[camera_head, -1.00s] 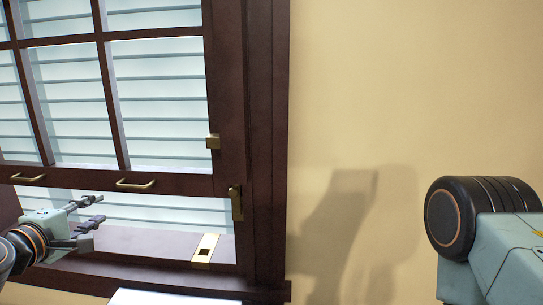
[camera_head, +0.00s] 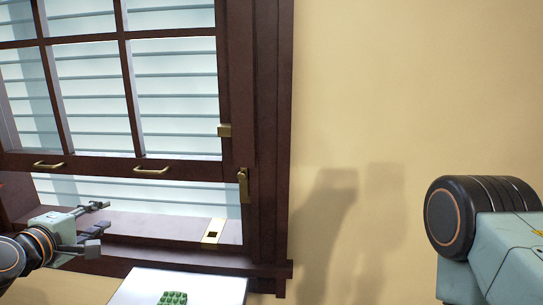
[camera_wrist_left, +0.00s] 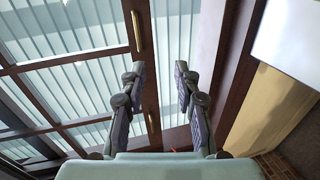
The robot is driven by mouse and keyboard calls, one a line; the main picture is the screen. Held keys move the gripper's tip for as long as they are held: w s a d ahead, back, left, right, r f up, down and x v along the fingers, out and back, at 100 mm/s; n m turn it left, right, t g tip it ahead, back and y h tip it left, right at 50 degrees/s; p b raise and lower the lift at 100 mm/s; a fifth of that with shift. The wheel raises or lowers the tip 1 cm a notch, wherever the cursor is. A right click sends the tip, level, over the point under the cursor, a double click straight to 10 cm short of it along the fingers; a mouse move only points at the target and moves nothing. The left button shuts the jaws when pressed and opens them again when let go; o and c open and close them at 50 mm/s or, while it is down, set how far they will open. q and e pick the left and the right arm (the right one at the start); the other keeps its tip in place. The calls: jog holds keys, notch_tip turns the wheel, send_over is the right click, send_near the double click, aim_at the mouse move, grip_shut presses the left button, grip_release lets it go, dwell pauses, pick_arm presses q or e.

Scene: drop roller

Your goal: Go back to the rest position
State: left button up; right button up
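My left gripper (camera_head: 98,226) is at the lower left of the head view, in front of the window's lower opening. Its fingers are apart with nothing between them; the left wrist view also shows the two fingers (camera_wrist_left: 160,85) spread and empty. My right arm shows at the right edge of the head view, but its gripper is out of view. The dark wooden window sash (camera_head: 105,163) is partly raised, with a gap above the sill. It carries two brass handles, a left one (camera_head: 48,165) and a right one (camera_head: 151,170).
A brass latch (camera_head: 243,185) is on the right window frame, and a brass plate (camera_head: 213,231) lies on the sill. Below the sill is a white surface (camera_head: 215,288) with a green bumpy object (camera_head: 173,298), cut off by the picture edge. The beige wall at right is bare.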

pick_arm(q)
jog(key=s+d+f+m+g, duration=0.4)
jog(key=s+d+f, duration=0.15)
jog(key=f, duration=0.45)
jog(key=s+d+f+m+g, duration=0.35)
jog(key=s+f, duration=0.25)
jog(key=f, duration=0.4)
jog(key=s+d+f+m+g, duration=0.25)
jog(key=s+f, duration=0.25)
jog(key=s, duration=0.4)
jog(key=s+d+f+m+g+y, duration=0.1)
jog(key=s+f+m+g, duration=0.25)
jog(key=s, duration=0.55)
jog(key=s+d+f+m+g, duration=0.1)
jog(key=s+f+m+g, duration=0.15)
jog(key=s+f, duration=0.5)
notch_tip(320, 180, down, 16)
jog(key=b, duration=1.8)
jog(key=shift+s+t, duration=0.4)
